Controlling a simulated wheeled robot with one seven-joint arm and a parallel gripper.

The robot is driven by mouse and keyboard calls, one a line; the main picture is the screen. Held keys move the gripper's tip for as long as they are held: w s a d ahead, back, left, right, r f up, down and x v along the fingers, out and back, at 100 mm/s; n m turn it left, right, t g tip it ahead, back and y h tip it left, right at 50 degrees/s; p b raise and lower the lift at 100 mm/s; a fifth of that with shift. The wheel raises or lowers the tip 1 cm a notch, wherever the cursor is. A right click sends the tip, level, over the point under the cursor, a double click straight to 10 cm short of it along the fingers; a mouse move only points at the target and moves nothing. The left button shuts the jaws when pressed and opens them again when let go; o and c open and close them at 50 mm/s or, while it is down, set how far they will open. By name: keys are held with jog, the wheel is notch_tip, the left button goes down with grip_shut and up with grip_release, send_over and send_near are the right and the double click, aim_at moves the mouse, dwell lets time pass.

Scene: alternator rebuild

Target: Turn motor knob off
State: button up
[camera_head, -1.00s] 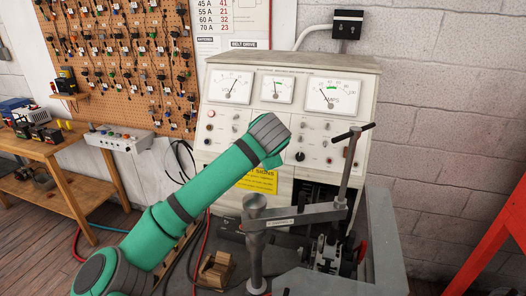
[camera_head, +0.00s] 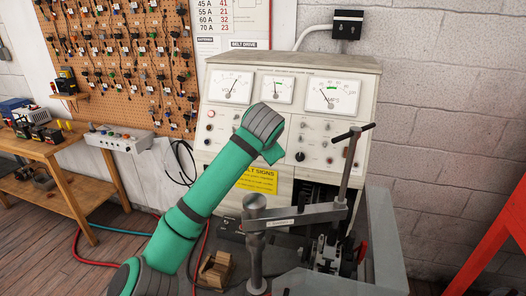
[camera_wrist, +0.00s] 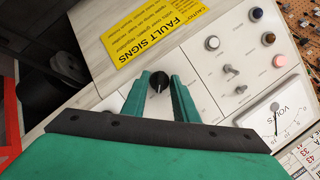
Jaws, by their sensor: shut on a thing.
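A black round knob with a pale pointer line (camera_wrist: 158,84) stands on the white panel in the wrist view. My gripper (camera_wrist: 160,75) has its two green fingers on either side of this knob and is shut on it. The pointer line runs roughly up and down in that picture. In the head view my green arm reaches up to the test bench panel (camera_head: 225,105). There the gripped knob and my fingertips are hidden behind my arm.
A yellow fault-signs label (camera_wrist: 150,32) is beside the knob. Small switches and buttons (camera_wrist: 212,43) and a volt gauge (camera_wrist: 275,120) are nearby. Another black knob (camera_head: 300,156) is right of my arm. A metal clamp arm (camera_head: 295,215) stands in front of the bench.

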jog(key=shift+a+n+g+h, duration=0.1)
jog(key=shift+n+g+h, duration=0.45)
jog(key=shift+n, duration=1.2)
jog(key=shift+n+g+h, duration=0.35)
jog(key=shift+n+h, duration=0.3)
jog(key=shift+n, duration=1.1)
jog(key=shift+w, duration=0.1)
jog(key=o, duration=1)
jog(key=shift+r, duration=0.15)
jog(key=v, duration=1)
jog(key=shift+s+a+r, duration=0.15)
jog(key=shift+s+r, duration=0.05)
jog(key=shift+s, duration=0.15)
